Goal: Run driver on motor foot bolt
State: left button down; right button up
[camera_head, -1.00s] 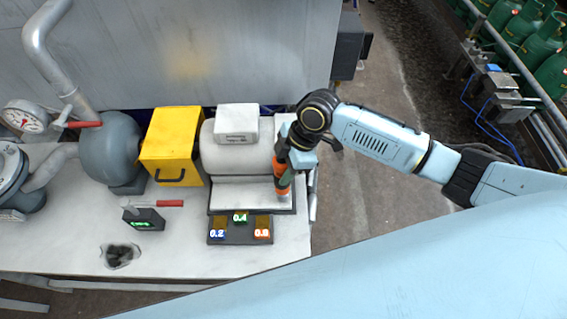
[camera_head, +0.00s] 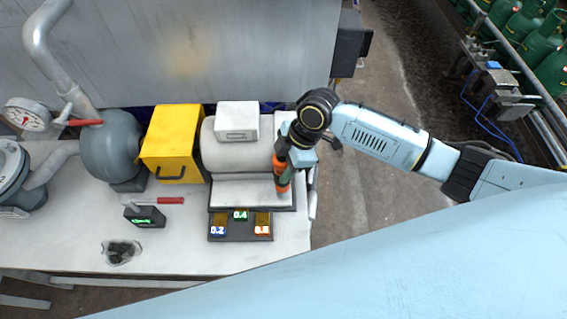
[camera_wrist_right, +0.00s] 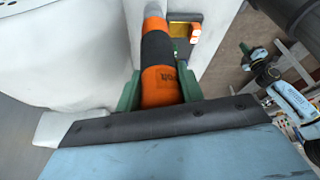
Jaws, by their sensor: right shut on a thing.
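The driver (camera_head: 282,172) is an orange and dark cylindrical tool, held upright at the right end of the motor base. My right gripper (camera_head: 290,165) is shut on it. In the right wrist view the driver (camera_wrist_right: 157,55) sits between the green fingers, and its grey tip points away toward the base. The pale motor (camera_head: 225,160) lies on its grey base (camera_head: 235,192), just left of the driver. The foot bolt is hidden under the tool, so I cannot tell whether the tip touches it.
A yellow guard (camera_head: 172,143) and a grey pump (camera_head: 110,148) stand left of the motor. In front lie a tray marked 0.2, 0.4, 0.8 (camera_head: 240,239), a small dark box with a green display (camera_head: 150,217) and a red-handled tool (camera_head: 170,200). The white table front (camera_head: 180,245) is partly clear.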

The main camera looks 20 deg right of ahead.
jog(key=shift+p, duration=0.3)
jog(key=shift+f+b, duration=0.45)
jog(key=shift+f, duration=0.2)
dwell(1.0)
jog(key=shift+p, duration=0.3)
jog(key=shift+s+f, duration=0.1)
jog(key=shift+s, duration=0.1)
dwell(0.4)
jog(key=shift+w+r+p, duration=0.15)
jog(key=shift+r+p, duration=0.5)
jog(key=shift+p, duration=0.1)
jog(key=shift+r+p, duration=0.85)
jog(key=shift+r, duration=0.4)
